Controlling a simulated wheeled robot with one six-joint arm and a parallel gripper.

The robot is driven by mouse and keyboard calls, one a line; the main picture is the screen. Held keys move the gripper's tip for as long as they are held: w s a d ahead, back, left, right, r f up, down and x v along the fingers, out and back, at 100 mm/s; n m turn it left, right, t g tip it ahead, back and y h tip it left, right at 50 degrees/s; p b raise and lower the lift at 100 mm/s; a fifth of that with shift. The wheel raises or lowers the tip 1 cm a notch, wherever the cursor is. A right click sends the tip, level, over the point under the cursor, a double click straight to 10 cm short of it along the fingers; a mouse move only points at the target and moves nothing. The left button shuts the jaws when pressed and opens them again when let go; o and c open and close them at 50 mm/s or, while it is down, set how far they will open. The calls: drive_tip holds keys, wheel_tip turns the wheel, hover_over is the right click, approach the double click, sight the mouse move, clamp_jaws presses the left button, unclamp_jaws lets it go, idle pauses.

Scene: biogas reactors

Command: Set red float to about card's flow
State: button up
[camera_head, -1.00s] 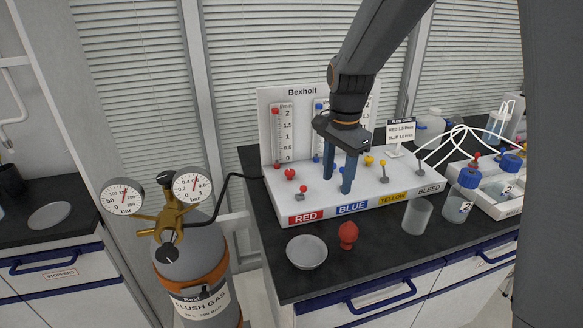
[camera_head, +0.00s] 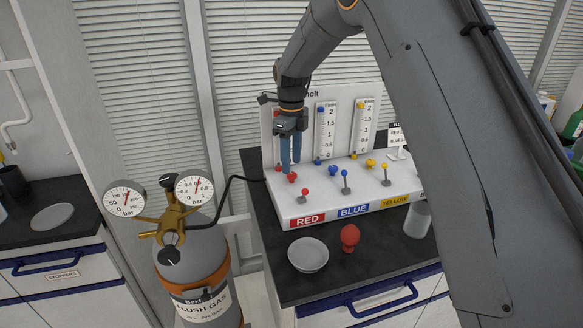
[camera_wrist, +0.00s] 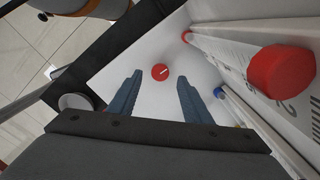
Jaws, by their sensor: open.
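My gripper (camera_head: 290,168) is open and points down over the red end of the white Bexholt panel (camera_head: 360,193). In the wrist view the round red knob (camera_wrist: 160,71), with a pale line on top, sits between the open fingers, apart from both. The knob also shows just by the fingertips in the head view (camera_head: 292,178). The red flow tube is mostly hidden behind my gripper in the head view; its red cap (camera_wrist: 282,72) looms large in the wrist view. The red float's height cannot be told. The flow card (camera_head: 397,135) is partly covered by my arm.
A red-tipped lever (camera_head: 305,194) stands in front of the red knob. Blue (camera_head: 333,170) and yellow (camera_head: 371,163) knobs are to the right. A dish (camera_head: 308,255), a red bulb (camera_head: 350,237) and a beaker (camera_head: 417,219) stand in front. A gas cylinder (camera_head: 197,268) is left.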

sight(292, 174)
drive_tip(key=shift+f+p, duration=0.4)
drive_tip(key=shift+f, duration=1.45)
drive_tip(key=c, duration=1.1)
drive_tip(key=shift+o, duration=0.2)
